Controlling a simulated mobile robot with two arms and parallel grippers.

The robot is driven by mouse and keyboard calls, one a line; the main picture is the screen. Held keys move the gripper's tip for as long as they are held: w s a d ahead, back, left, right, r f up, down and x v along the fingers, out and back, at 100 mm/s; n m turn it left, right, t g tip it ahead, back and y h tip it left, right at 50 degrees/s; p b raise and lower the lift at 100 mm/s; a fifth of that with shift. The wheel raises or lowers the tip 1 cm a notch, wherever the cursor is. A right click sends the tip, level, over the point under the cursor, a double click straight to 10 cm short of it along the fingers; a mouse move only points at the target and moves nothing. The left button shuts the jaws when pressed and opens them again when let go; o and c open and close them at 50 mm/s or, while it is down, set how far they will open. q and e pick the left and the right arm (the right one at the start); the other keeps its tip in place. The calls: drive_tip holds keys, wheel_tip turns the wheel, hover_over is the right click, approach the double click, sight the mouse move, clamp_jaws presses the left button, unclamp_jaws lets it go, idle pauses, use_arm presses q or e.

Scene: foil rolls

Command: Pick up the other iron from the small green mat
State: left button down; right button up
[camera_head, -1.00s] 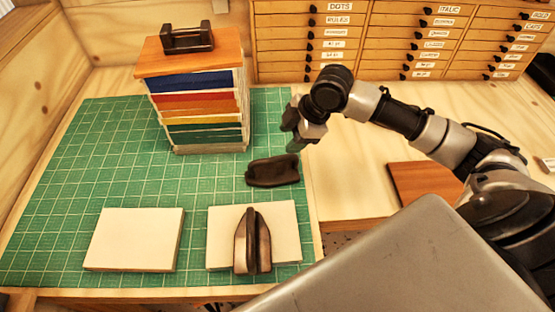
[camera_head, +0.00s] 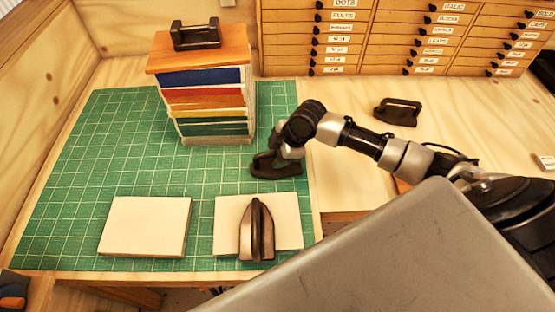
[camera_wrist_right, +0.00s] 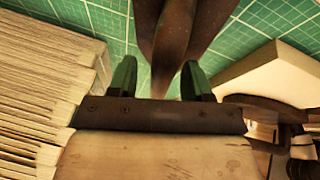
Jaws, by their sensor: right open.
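A dark brown iron (camera_head: 272,168) lies on the green cutting mat (camera_head: 75,150), right of the coloured stack. My right gripper (camera_head: 285,152) is down at this iron, hiding part of it. In the right wrist view, the open green-tipped fingers (camera_wrist_right: 160,80) stand either side of the iron's tapered end (camera_wrist_right: 165,65); I cannot tell if they touch it. A second, coppery iron (camera_head: 268,232) lies on the right cream block (camera_head: 290,215). Another dark handled object (camera_head: 397,112) is on the wooden bench to the right. My left gripper is out of view.
A bare cream block (camera_head: 145,226) is front left. Labelled drawers (camera_head: 390,40) line the back. The left of the mat is clear.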

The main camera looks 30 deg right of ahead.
drive_tip(key=shift+c, duration=0.5)
clamp_jaws()
idle(0.3)
idle(0.4)
drive_tip(key=shift+w+r, duration=0.1)
drive_tip(key=shift+r, duration=0.05)
